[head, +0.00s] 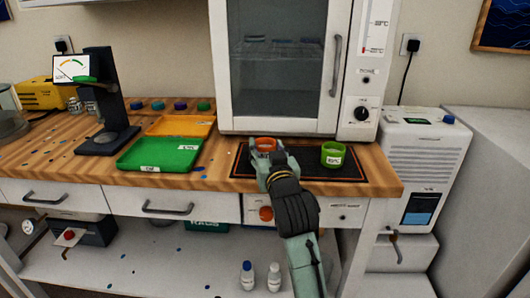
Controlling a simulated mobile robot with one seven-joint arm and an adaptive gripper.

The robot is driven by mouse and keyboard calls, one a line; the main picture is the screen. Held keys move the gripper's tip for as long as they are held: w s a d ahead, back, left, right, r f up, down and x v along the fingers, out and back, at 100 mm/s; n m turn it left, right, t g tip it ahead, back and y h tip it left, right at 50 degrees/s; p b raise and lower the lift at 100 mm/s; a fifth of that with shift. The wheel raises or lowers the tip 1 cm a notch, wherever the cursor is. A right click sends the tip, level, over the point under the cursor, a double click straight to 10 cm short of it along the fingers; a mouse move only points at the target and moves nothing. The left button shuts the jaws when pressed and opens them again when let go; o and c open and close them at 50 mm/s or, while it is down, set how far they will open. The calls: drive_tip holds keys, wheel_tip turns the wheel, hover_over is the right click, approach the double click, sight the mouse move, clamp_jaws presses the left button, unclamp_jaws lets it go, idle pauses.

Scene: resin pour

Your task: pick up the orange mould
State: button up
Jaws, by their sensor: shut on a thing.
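The orange mould (265,143) is a small round cup at the left part of a dark mat (298,184) on the wooden bench, in front of the oven. My gripper (266,156) reaches it from the front and is shut on it. The gripper and wrist hide the mould's lower part, so I cannot tell whether it touches the mat or is lifted.
A green mould (333,154) with a white label stands close to the right on the mat. Green (160,156) and orange (181,127) trays lie to the left, beside a black stand (107,137). The oven (283,68) rises just behind.

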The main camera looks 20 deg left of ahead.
drive_tip(key=shift+c, duration=1.2)
